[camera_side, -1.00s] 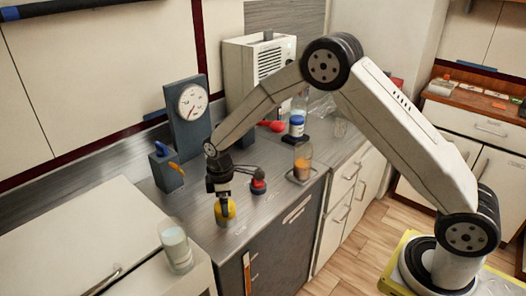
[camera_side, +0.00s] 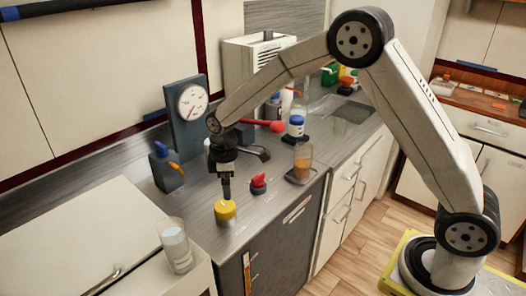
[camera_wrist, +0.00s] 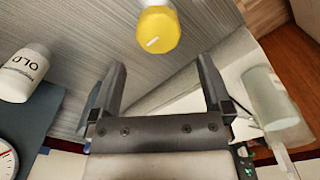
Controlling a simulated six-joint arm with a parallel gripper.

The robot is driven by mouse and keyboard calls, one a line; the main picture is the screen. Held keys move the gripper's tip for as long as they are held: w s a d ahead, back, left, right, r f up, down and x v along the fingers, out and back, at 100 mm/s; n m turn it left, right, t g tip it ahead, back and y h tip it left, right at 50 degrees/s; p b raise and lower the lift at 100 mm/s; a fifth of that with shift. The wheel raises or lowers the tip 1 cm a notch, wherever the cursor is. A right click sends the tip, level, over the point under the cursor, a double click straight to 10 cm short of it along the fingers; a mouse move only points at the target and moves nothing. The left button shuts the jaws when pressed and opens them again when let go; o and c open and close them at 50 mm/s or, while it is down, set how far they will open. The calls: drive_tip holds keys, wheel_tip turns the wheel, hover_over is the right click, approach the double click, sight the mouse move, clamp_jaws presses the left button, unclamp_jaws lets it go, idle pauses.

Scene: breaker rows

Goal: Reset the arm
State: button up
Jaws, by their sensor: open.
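My arm (camera_side: 418,110) reaches in from the right, bent high at the elbow. My gripper (camera_side: 226,190) points down over the counter, just above a yellow knob (camera_side: 225,212) and apart from it. In the wrist view the gripper (camera_wrist: 160,78) has its two fingers spread with nothing between them. The yellow knob also shows in the wrist view (camera_wrist: 157,30), beyond the fingertips, with a white mark on its top.
A red knob (camera_side: 258,183) sits right of the gripper. A dial gauge (camera_side: 193,101) and a blue-handled or yellow-levered box (camera_side: 165,170) stand behind. A glass (camera_side: 176,245) is at front left; an orange-filled jar (camera_side: 303,160) and blue-capped bottle (camera_side: 296,127) stand right.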

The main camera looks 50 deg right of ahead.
drive_tip(key=s+d+r+m+t, duration=0.1)
drive_tip(key=s+d+m, duration=0.2)
drive_tip(key=s, duration=0.7)
drive_tip(key=s+d+r+m+t, duration=0.1)
drive_tip(key=s+d+m, duration=0.2)
drive_tip(key=s+m, duration=0.3)
drive_tip(key=s, duration=0.4)
drive_tip(key=shift+s+r+m, duration=0.3)
drive_tip(key=shift+s, duration=0.05)
